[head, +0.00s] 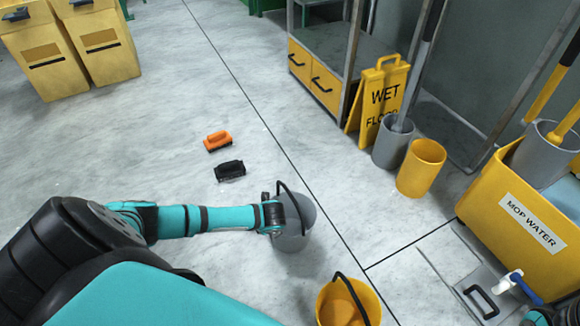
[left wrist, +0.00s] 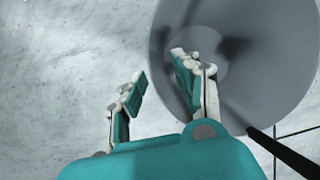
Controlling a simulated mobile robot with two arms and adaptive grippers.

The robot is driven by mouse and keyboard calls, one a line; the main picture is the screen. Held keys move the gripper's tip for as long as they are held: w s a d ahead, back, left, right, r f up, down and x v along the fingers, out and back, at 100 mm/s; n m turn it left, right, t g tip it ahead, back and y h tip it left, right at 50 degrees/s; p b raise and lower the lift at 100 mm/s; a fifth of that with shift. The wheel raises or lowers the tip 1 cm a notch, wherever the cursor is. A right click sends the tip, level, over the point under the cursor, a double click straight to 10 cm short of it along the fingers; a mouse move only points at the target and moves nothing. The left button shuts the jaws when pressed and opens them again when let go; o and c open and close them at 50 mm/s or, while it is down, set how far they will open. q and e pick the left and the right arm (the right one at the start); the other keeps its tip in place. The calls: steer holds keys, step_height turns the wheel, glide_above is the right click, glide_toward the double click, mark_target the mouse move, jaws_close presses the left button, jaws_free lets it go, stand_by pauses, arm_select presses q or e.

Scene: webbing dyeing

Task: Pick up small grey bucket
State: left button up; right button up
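The small grey bucket (head: 296,240) stands upright on the floor in the head view, with its dark handle raised over the opening. My left gripper (head: 278,217) is at the bucket's left side, near the rim. In the left wrist view the bucket (left wrist: 270,60) fills the upper right, seen from above, and its inside looks empty. The gripper's two fingers (left wrist: 155,90) are apart. One finger overlaps the bucket's opening and the other lies outside its edge. I cannot tell whether either finger touches the wall.
A yellow bucket (head: 338,305) stands close below the grey one. An orange brush (head: 217,140) and a black brush (head: 230,169) lie behind. Right are a yellow bin (head: 420,170), a grey bin (head: 392,147), a wet-floor sign (head: 380,92) and a mop-water cart (head: 510,225).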

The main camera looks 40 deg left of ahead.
arm_select(q)
steer(key=shift+b+x, duration=0.6)
steer(key=shift+x, duration=0.65)
steer(key=shift+c, duration=0.3)
jaws_close()
